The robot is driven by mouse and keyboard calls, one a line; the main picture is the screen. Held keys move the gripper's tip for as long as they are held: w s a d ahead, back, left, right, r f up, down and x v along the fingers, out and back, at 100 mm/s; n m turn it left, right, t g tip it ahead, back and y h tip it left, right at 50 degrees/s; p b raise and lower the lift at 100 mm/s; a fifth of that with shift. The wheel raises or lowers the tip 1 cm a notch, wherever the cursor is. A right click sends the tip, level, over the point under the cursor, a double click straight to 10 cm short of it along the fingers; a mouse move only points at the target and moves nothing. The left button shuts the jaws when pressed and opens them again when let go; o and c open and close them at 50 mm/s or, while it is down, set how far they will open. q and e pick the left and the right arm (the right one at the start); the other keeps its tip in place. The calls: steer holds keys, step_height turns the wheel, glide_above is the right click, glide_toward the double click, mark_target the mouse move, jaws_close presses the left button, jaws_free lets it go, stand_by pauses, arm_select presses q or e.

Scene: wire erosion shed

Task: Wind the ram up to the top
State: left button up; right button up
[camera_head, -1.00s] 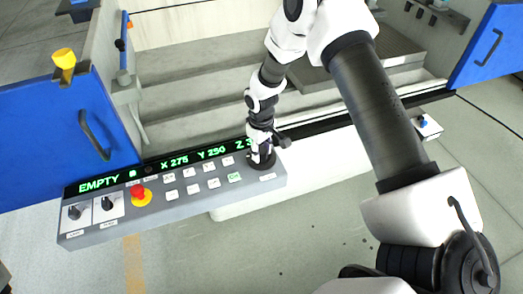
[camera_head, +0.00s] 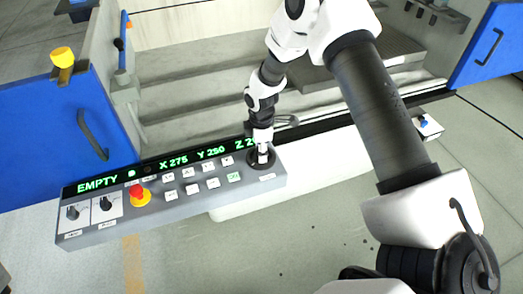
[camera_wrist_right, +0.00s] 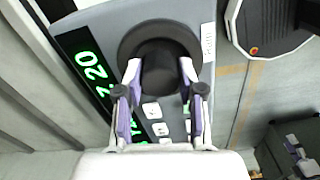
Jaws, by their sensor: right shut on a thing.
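The grey control panel (camera_head: 205,204) has a black dial (camera_head: 263,161) at its right end. My right gripper (camera_head: 261,156) points down at this dial. In the right wrist view, the right gripper's two fingers (camera_wrist_right: 160,84) are shut on either side of the round black knob (camera_wrist_right: 160,58), touching it. The ram itself cannot be made out. My left gripper is out of view.
A red emergency button (camera_head: 138,193) on a yellow base, two black selector switches (camera_head: 106,203) and several white keys (camera_head: 192,189) are on the panel. Behind it is a stepped tank (camera_head: 185,95). A blue door (camera_head: 45,140) stands left. The floor in front is clear.

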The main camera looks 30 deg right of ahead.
steer(key=n, duration=0.5)
steer(key=shift+n, duration=0.3)
steer(key=n, duration=0.5)
steer(key=shift+b, duration=0.4)
steer(key=shift+n, duration=0.3)
steer(key=o, duration=1.1)
steer(key=shift+o, duration=0.2)
step_height(320, 180, up, 12)
